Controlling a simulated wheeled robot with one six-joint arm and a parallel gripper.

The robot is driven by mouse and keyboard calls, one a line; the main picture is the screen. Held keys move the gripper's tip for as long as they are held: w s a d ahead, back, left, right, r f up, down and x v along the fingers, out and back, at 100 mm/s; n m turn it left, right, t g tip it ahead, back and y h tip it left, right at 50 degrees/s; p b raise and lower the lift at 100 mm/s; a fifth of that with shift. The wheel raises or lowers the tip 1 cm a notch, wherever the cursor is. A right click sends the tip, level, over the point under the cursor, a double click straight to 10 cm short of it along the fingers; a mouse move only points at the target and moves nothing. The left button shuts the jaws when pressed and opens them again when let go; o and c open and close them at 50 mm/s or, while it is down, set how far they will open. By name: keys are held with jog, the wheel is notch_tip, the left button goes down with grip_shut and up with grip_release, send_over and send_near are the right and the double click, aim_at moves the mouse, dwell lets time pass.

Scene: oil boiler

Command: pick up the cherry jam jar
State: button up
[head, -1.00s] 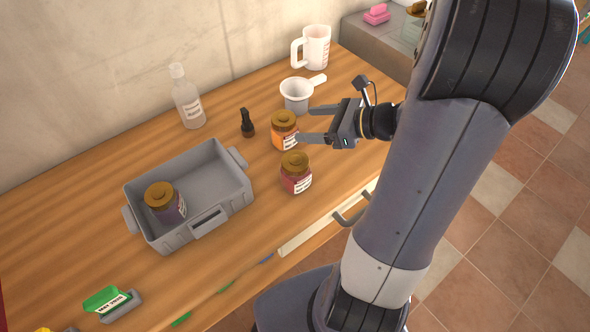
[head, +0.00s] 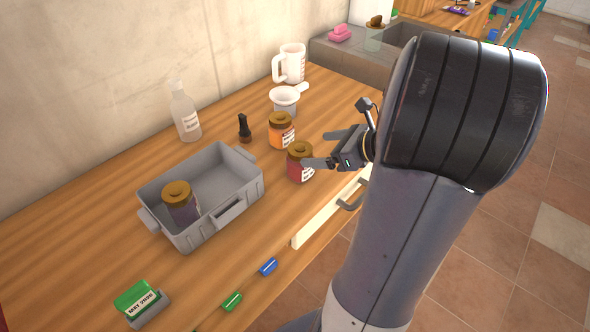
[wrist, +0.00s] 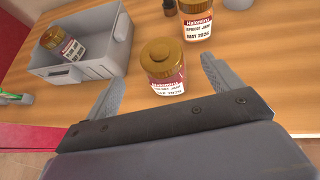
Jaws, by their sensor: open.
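The cherry jam jar (head: 297,173), dark red with a brown lid, stands upright on the wooden counter near its front edge. In the wrist view this jar (wrist: 166,85) shows beyond and between the two fingertips, its label partly readable. My gripper (head: 320,149) is open and empty, just right of the jar in the head view. Its nearer finger overlaps the jar's right side there; I cannot tell whether they touch. The wrist view shows both spread fingers of my gripper (wrist: 161,75).
An orange apricot jam jar (head: 281,133) stands close behind. A grey crate (head: 243,190) to the left holds a dark purple jar (head: 181,207). A black small bottle (head: 244,130), clear bottle (head: 186,114), funnel (head: 285,99) and measuring jug (head: 291,64) stand further back.

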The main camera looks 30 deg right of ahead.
aim_at(295, 150)
jog(key=b+x, duration=0.1)
jog(key=x, duration=0.8)
jog(key=c, duration=1.3)
